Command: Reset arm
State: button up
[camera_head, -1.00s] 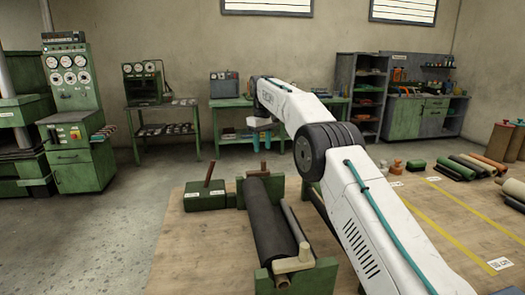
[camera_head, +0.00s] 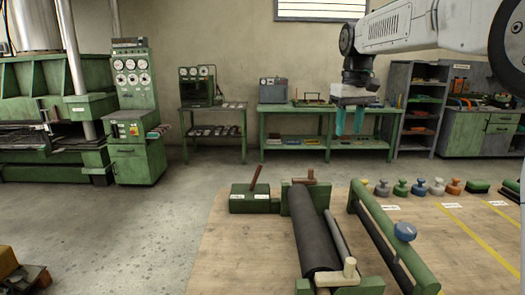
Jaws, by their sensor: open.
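My arm reaches in from the upper right of the head view. My gripper (camera_head: 349,121) hangs from its end, pointing down, with two teal fingers apart and nothing between them. It is raised in front of the green back bench, above and beyond the wooden table (camera_head: 240,265). On the table, a dark sheet roll (camera_head: 315,240) lies in a green stand with wooden handles, below the gripper and apart from it.
A green frame with a blue knob (camera_head: 404,231) stands right of the roll. A green box with a lever (camera_head: 255,197) sits at the table's back left. Several small knobbed weights (camera_head: 419,187) line the back edge.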

jog(key=s+d+f+m, duration=0.1)
jog(key=s, duration=1)
jog(key=s+d+f+m, duration=0.1)
jog(key=s+d, duration=0.1)
jog(key=s, duration=0.9)
jog(key=s+f+m, duration=0.1)
jog(key=s+f, duration=0.5)
jog(key=s, duration=0.3)
jog(key=s+f+m, duration=0.1)
jog(key=s+f, duration=0.5)
jog(key=s, duration=0.4)
jog(key=shift+d+t, duration=0.3)
jog(key=shift+t, duration=0.1)
